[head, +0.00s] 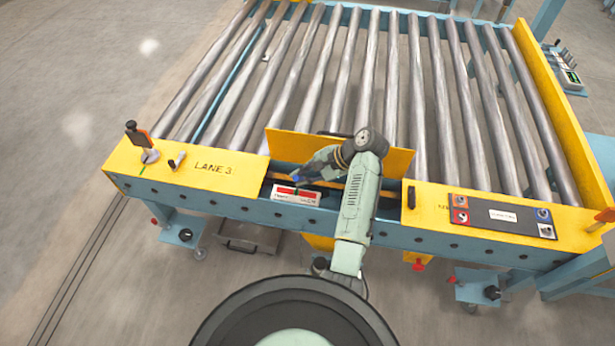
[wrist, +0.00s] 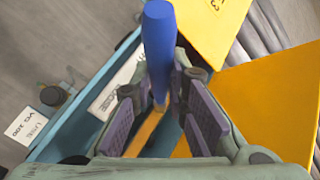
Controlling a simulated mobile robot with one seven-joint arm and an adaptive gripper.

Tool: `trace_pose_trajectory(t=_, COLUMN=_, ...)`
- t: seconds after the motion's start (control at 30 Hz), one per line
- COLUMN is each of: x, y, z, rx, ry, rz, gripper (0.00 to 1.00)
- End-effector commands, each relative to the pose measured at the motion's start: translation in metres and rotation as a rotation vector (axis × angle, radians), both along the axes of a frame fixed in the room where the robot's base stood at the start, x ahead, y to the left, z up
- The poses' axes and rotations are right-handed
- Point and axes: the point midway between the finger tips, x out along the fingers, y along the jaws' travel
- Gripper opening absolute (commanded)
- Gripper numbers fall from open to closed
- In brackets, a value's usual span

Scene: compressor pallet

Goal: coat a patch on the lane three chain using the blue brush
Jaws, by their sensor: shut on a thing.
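My gripper (head: 308,176) is shut on the blue brush. It hangs over the open gap in the front beam of the lane three conveyor, and the wrist view shows it too (wrist: 163,105). The brush's blue handle (wrist: 159,45) stands up between the two finger pads; a bit of blue also shows at the gripper in the head view (head: 296,178). The bristle end is hidden below the fingers. An orange-yellow strip (wrist: 145,132) runs in the gap under the fingers; I cannot tell whether it is the chain.
A raised yellow plate (head: 397,162) stands behind my arm. A red-and-white label (head: 297,195) is on the beam. A panel with buttons (head: 503,216) is on the right. Steel rollers (head: 330,75) lie behind.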

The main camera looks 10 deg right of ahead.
Motion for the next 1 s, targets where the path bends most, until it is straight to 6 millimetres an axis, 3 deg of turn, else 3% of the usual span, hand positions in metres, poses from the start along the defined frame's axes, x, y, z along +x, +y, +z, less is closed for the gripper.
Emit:
trace_pose_trajectory(t=0.3, x=0.008, y=0.026, z=0.0, rx=-0.001, ry=0.002, rz=0.002, gripper=0.0)
trace_pose_trajectory(t=1.0, x=0.019, y=0.062, z=0.0, rx=0.0, ry=0.001, rz=0.001, gripper=0.0)
